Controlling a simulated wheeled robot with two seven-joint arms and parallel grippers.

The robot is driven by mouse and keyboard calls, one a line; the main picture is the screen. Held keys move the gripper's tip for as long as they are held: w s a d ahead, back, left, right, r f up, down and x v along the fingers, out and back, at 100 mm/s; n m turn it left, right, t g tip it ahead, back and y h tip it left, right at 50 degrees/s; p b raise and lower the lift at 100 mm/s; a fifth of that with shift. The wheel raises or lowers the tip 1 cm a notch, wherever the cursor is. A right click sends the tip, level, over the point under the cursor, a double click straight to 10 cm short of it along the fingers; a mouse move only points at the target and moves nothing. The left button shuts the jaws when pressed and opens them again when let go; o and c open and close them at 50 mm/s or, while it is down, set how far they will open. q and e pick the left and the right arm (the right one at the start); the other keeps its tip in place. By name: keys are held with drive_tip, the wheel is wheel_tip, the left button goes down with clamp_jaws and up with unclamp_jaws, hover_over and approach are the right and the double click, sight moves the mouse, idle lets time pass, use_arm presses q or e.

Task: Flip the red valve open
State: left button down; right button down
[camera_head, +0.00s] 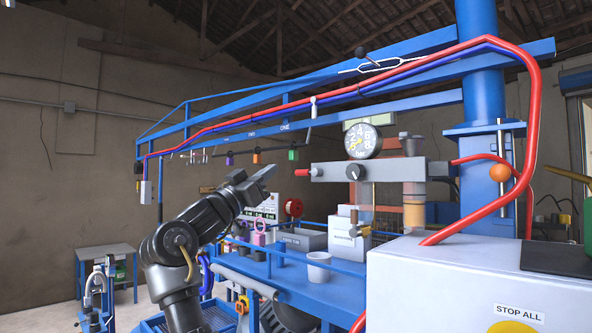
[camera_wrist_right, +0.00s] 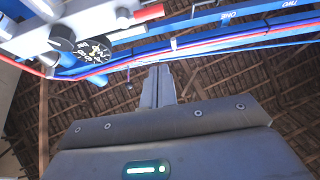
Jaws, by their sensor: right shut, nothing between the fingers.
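The red valve handle (camera_head: 302,173) sticks out horizontally from the left end of a grey block (camera_head: 335,171) that carries a black knob and a round gauge. In the right wrist view the red handle (camera_wrist_right: 149,12) shows at the top, with the gauge to its left. My right gripper (camera_head: 268,170) is shut and empty, to the left of the handle in the head view, pointing up and right. In the wrist view its fingers (camera_wrist_right: 158,72) are together, apart from the handle. My left gripper is not in view.
A blue overhead beam (camera_head: 320,105) with red and blue hoses runs above. Below are a blue bench rail with a white cup (camera_head: 319,267) and a grey box (camera_head: 304,239). A white cabinet (camera_head: 440,275) marked STOP ALL stands at the front right.

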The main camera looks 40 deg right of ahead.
drive_tip(key=shift+r, duration=0.15)
drive_tip(key=shift+d+r, duration=0.1)
wheel_tip(320, 180, up, 6)
drive_tip(key=p, duration=0.7)
hover_over(306, 172)
drive_tip(key=w+a, duration=0.2)
wheel_tip(306, 172, down, 5)
drive_tip(key=shift+s+f+p, duration=0.1)
drive_tip(key=shift+s+p, duration=0.05)
drive_tip(key=shift+p, duration=0.7)
